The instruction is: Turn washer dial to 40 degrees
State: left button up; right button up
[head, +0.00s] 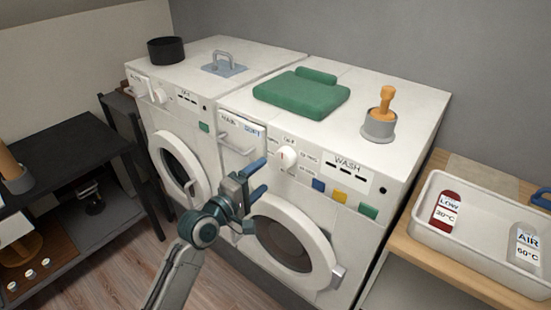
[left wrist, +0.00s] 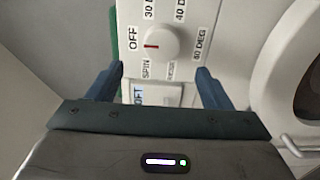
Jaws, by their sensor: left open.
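The washer dial (head: 287,156) is a round white knob on the front panel of the right-hand machine, the washer (head: 345,168). In the left wrist view the dial (left wrist: 163,40) has a short red mark pointing left, close to the OFF label (left wrist: 133,40). My left gripper (head: 262,177) is open and empty in front of the panel, left of and below the dial. In the wrist view its fingers (left wrist: 159,70) are spread, with the dial beyond and between them. My right gripper is not in view.
The round washer door (head: 325,255) is below the gripper. A detergent drawer (head: 240,135) is left of the dial. A green folded cloth (head: 300,95) and a grey pot with an orange-handled tool (head: 380,125) are on top. A white tray (head: 480,265) stands at right.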

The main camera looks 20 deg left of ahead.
aim_at(282, 160)
pick_arm(q)
jog(key=p+x, duration=0.1)
jog(key=x, duration=0.7)
jog(key=shift+w+d+f, duration=0.15)
jog(key=shift+w, duration=0.15)
jog(key=c, duration=1)
